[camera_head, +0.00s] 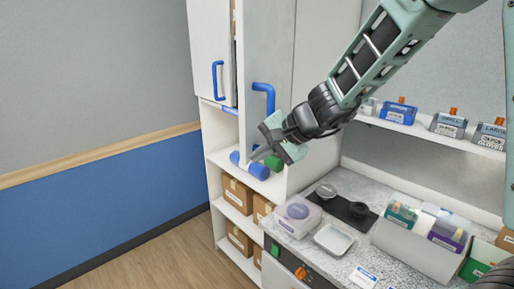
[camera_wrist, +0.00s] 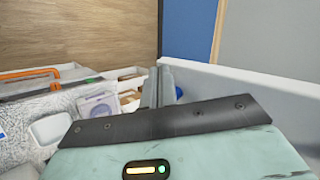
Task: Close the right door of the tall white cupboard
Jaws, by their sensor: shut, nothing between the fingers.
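The tall white cupboard (camera_head: 278,185) stands left of the counter. Its right door (camera_head: 266,45) is swung open toward me, with a blue bar handle (camera_head: 264,90) near its lower end. The left door (camera_head: 208,45), with its own blue handle (camera_head: 217,80), looks shut or nearly so. My gripper (camera_head: 257,154) is shut and empty, just below the right door's handle; I cannot tell whether it touches the door. In the wrist view, the shut fingers (camera_wrist: 157,88) point away beside a white panel (camera_wrist: 250,90), probably this door.
Open shelves below the doors hold a blue roll (camera_head: 250,166), a green roll (camera_head: 274,163) and cardboard boxes (camera_head: 238,194). The counter (camera_head: 310,246) at right carries containers and a grey bin (camera_head: 410,250). A wall shelf (camera_head: 415,128) holds glove boxes. Floor (camera_head: 180,262) at left is clear.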

